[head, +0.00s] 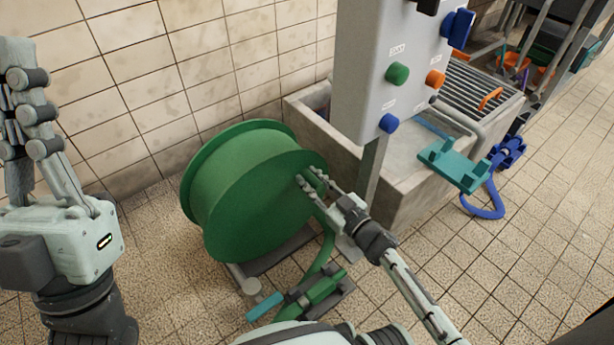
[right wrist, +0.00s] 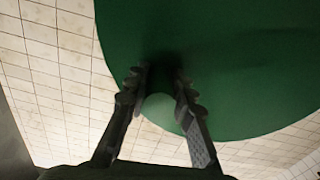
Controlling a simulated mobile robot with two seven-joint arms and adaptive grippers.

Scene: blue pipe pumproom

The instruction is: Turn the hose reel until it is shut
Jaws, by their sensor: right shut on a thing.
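The large green hose reel (head: 262,205) stands on the floor by the tiled wall, its round face turned toward the right. In the right wrist view its green disc (right wrist: 230,60) fills the upper right. My right gripper (head: 311,182) is at the right edge of that face. Its fingers are closed around a short round green handle (right wrist: 158,108) that sticks out from the disc. In the head view the fingers mostly hide the handle. My left gripper (head: 24,105) is raised at the left edge, away from the reel; its finger gap is unclear.
A green hose (head: 325,250) runs down from the reel to a nozzle (head: 318,289) near the floor. A grey panel (head: 385,75) with coloured knobs and a concrete trough (head: 412,192) stand close at the right.

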